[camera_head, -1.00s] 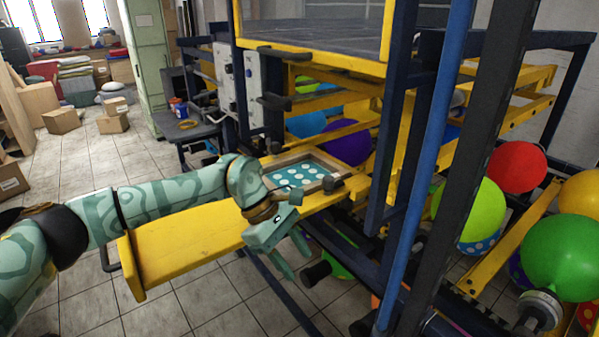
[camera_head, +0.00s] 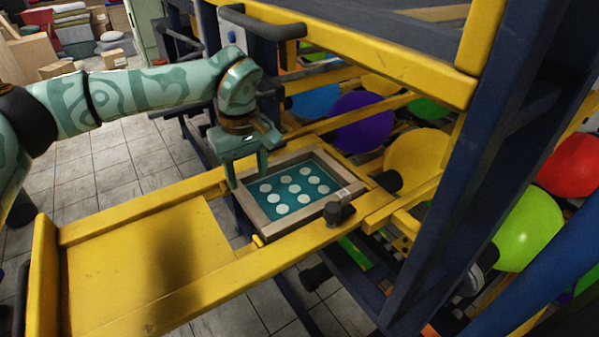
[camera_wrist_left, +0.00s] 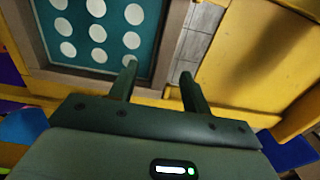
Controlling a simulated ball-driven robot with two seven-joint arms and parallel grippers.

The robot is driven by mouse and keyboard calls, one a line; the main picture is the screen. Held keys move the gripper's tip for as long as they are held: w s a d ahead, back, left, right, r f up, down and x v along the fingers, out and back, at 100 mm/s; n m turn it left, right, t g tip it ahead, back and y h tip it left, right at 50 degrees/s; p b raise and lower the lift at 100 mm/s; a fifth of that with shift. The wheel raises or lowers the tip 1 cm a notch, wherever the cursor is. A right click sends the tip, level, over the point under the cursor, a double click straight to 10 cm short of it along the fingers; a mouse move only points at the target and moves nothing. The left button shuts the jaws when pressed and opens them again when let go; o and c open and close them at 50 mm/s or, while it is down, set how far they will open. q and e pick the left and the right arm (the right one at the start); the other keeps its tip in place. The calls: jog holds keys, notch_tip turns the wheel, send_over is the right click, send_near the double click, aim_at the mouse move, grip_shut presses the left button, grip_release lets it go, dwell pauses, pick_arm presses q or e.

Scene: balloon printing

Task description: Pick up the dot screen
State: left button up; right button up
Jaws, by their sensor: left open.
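The dot screen (camera_head: 292,190) is a light wooden frame around a teal sheet with several white dots. It sits in the yellow machine's rails, and part of it fills the upper left of the left wrist view (camera_wrist_left: 96,50). My left gripper (camera_head: 247,174) is open and empty at the screen's left side, fingers pointing down. In the left wrist view, the spread fingers (camera_wrist_left: 158,72) appear on either side of the wooden edge, one over the teal sheet and one outside it. I cannot tell whether they touch it. My right gripper is not in view.
A yellow shelf (camera_head: 140,260) lies left of the screen. A dark knob (camera_head: 338,213) stands at the screen's near right corner. A dark handle (camera_head: 262,24) and yellow upper frame overhang behind. Balloons, including a purple one (camera_head: 361,121), lie behind and right.

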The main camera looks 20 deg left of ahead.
aim_at(249, 200)
pick_arm(q)
jog(key=f, duration=0.1)
jog(key=s+f, duration=0.1)
jog(key=f, duration=0.1)
jog(key=shift+s+a+f, duration=0.15)
jog(key=shift+s+f, duration=0.1)
jog(key=shift+f, duration=0.05)
jog(key=f, duration=0.3)
jog(key=shift+w, duration=0.35)
jog(key=shift+s+r, duration=0.1)
jog(key=shift+s, duration=0.05)
grip_shut()
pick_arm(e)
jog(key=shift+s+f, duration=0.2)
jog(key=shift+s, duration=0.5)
